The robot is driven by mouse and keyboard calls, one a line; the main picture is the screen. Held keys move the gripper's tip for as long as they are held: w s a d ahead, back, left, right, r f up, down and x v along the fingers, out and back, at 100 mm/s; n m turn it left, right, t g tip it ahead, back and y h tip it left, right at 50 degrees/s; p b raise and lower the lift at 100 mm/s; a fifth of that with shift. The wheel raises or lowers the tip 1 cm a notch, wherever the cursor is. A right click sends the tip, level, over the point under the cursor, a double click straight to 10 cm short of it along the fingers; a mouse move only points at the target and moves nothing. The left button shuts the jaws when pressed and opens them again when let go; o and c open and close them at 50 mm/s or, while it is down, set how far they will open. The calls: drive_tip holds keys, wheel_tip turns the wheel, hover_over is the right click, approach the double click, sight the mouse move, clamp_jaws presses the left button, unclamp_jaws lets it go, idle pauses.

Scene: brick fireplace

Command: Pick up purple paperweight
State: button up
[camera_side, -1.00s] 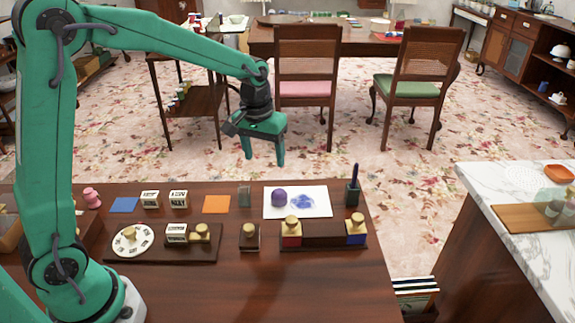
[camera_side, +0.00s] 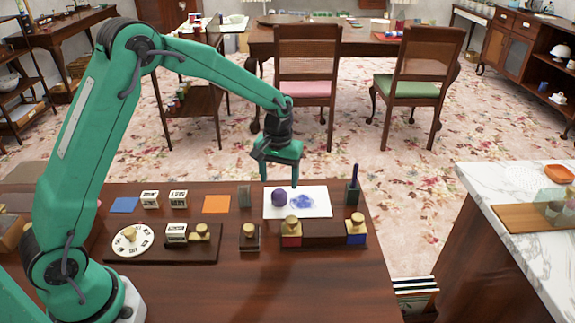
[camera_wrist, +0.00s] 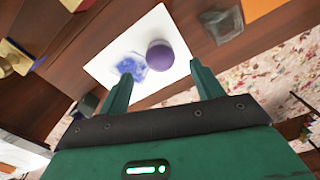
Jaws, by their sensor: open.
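The purple paperweight (camera_side: 279,198) is a small round ball on the left part of a white sheet (camera_side: 318,210) with a blue blot. In the wrist view the paperweight (camera_wrist: 159,55) lies ahead of and between the fingers, on the sheet (camera_wrist: 101,69). My gripper (camera_side: 280,183) is open and empty above the far edge of the sheet, just above and behind the paperweight. In the wrist view the gripper (camera_wrist: 160,82) shows both fingers apart, with nothing between the tips. The paperweight is not touched.
A small glass block (camera_side: 244,197) and an orange square (camera_side: 216,204) lie left of the sheet. A dark pen holder (camera_side: 352,192) stands at its right. Wooden stands with brass-knobbed stamps (camera_side: 292,228) are in front. The near tabletop (camera_side: 260,285) is clear.

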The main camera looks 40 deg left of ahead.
sight(279, 191)
drive_tip(key=shift+f, duration=2.9)
drive_tip(key=shift+w, duration=0.1)
drive_tip(key=c, duration=1.2)
